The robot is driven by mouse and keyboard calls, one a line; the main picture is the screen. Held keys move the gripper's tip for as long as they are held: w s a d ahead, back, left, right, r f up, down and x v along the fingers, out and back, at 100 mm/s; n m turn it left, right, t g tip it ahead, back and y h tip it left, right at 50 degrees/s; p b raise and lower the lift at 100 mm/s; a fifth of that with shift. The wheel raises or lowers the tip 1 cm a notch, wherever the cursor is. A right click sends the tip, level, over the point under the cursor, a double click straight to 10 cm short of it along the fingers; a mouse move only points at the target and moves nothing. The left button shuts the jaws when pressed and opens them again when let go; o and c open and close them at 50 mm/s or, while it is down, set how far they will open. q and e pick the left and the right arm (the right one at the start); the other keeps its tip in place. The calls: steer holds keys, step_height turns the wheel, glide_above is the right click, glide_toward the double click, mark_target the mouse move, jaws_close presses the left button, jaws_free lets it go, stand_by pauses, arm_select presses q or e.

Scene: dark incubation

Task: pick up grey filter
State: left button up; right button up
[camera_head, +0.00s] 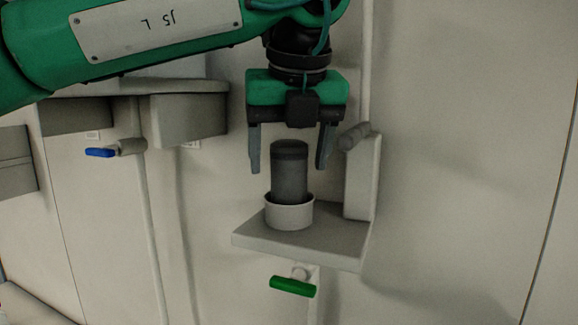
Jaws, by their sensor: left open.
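The grey filter (289,177) is a dark grey cylinder. It stands upright in a white round cup (289,214) on a small pale wall shelf (335,247). My left gripper (289,165) is open and points down, with one finger on each side of the filter's upper part. A gap shows between each finger and the filter in this view. The filter's lower end is hidden inside the cup. My right gripper is not in view.
An upright pale block (362,178) with a grey knob (354,136) rises at the shelf's right side. A green handle (293,286) is below the shelf. A blue-handled valve (100,152) and another pale ledge (189,119) are at left. The wall at right is bare.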

arm_select(q)
steer(key=shift+p+x, duration=0.5)
steer(key=shift+x, duration=0.95)
steer(key=shift+w+r, duration=0.1)
steer(key=shift+c, duration=0.2)
steer(key=c, duration=1.1)
steer(key=shift+r, duration=0.1)
